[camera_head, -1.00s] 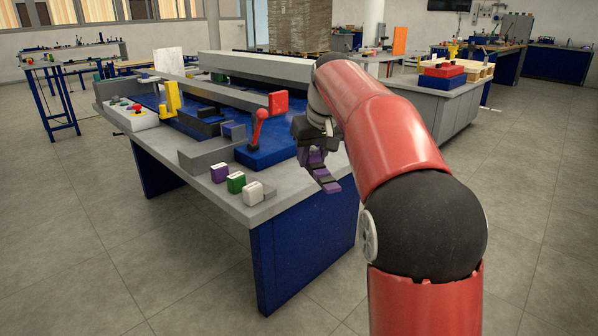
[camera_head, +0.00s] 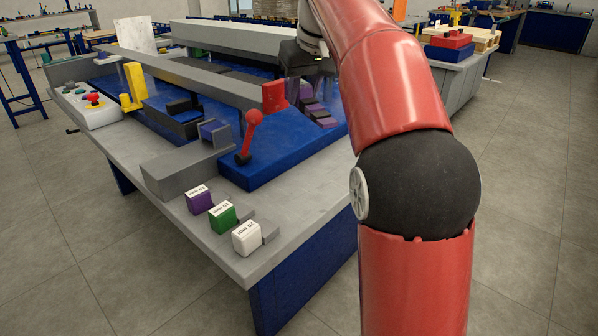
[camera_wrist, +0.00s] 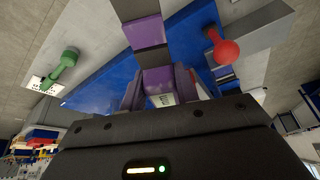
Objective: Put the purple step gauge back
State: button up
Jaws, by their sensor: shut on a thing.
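My gripper (camera_head: 303,82) is shut on the purple step gauge (camera_head: 326,121), a stepped bar of purple and dark grey bands. In the head view it hangs in front of the blue machine bed, near its right end; its height above the bed is unclear. In the wrist view the gauge (camera_wrist: 146,33) runs from between the jaws (camera_wrist: 160,92) to the top edge. A purple labelled block (camera_head: 199,200) stands at the front of the grey bench (camera_head: 150,215), beside a green block (camera_head: 222,216) and a white block (camera_head: 247,238).
A red-knobbed lever (camera_head: 249,135) stands on the blue bed (camera_head: 285,150), left of my gripper, with a red block (camera_head: 273,96) near it. A long grey beam (camera_head: 190,78) crosses behind.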

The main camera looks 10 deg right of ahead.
aim_at(300, 182)
jog(key=f, duration=0.6)
jog(key=f+b, duration=0.1)
jog(key=f, duration=0.6)
jog(key=f+b, duration=0.1)
jog(key=f, duration=0.6)
jog(key=shift+w, duration=0.25)
jog(key=shift+f, duration=0.15)
jog(key=o, duration=1.1)
jog(key=shift+c, duration=0.2)
jog(key=shift+s+r, duration=0.1)
jog(key=shift+r, duration=0.4)
jog(key=v, duration=1.1)
jog(key=shift+s+p, duration=0.3)
jog(key=shift+p, duration=0.05)
